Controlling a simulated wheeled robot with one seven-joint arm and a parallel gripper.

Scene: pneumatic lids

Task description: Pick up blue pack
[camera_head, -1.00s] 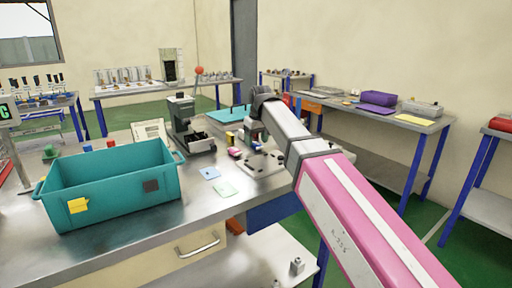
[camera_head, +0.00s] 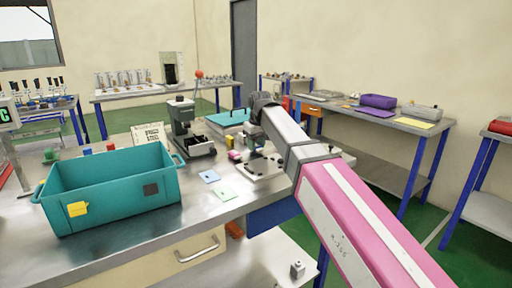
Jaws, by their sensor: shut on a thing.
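My pink and white arm reaches over the steel workbench from the lower right. My gripper (camera_head: 250,142) is small and dark at its far end, low over the back right of the bench. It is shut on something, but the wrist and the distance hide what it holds. I cannot make out a separate blue pack. Near the gripper are a small yellow block (camera_head: 229,142), a pinkish red piece (camera_head: 234,156) and a pale plate (camera_head: 258,174) with dark parts. A flat teal item (camera_head: 224,118) lies behind.
A large teal crate (camera_head: 112,196) stands at the front left of the bench. A dark machine (camera_head: 187,128) and a sign (camera_head: 150,133) stand behind it. The bench's front right is clear.

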